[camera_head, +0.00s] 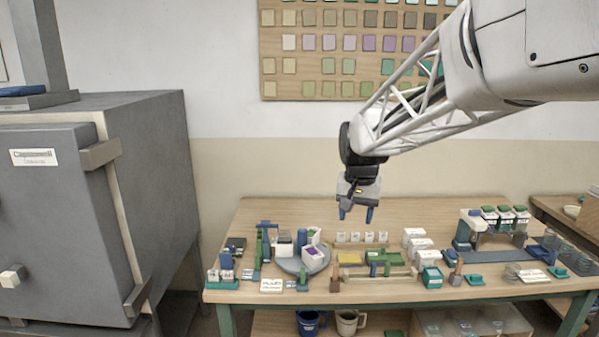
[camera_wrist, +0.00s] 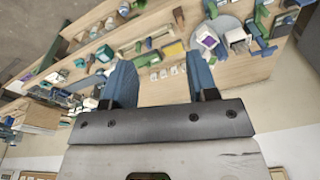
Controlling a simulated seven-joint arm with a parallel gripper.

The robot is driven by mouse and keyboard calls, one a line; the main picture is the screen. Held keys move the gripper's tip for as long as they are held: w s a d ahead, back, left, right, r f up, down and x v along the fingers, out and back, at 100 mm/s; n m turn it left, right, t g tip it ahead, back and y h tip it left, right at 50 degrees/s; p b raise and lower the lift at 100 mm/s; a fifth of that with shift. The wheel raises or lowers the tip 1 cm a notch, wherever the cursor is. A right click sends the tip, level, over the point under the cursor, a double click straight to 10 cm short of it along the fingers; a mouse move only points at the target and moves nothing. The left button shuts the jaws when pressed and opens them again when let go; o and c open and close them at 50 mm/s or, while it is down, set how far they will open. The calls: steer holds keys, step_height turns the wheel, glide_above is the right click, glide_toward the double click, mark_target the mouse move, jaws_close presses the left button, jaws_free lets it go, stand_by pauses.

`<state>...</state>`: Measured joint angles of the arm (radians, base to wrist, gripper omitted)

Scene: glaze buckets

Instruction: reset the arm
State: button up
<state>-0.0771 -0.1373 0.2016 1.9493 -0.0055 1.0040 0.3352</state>
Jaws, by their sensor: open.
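My gripper (camera_head: 356,214) hangs from my arm above the back middle of the wooden table (camera_head: 440,214), fingers pointing down. Its two blue fingers are apart with nothing between them. In the wrist view my gripper (camera_wrist: 162,85) also shows open and empty, with the table's things beyond the fingertips. The gripper is clear of the table and touches nothing that I can see.
A round grey tray (camera_head: 290,265) holds several containers at the left. White boxes (camera_head: 415,240) stand right of middle, and a dispenser with green-topped jars (camera_head: 488,214) stands at the right. A large grey kiln (camera_head: 60,220) fills the left side. A tile board (camera_head: 300,90) hangs behind my arm.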

steer(key=s+d+f+n, duration=0.1)
steer(key=s+d+f, duration=0.1)
steer(key=s, duration=1.4)
steer(key=s+d+f+n+t, duration=0.1)
steer(key=s+d+f, duration=0.2)
steer(key=s, duration=1.4)
steer(key=shift+s+f+n, duration=0.2)
steer(key=shift+f+n, duration=0.05)
steer(key=shift+n, duration=0.15)
steer(key=shift+d, duration=0.1)
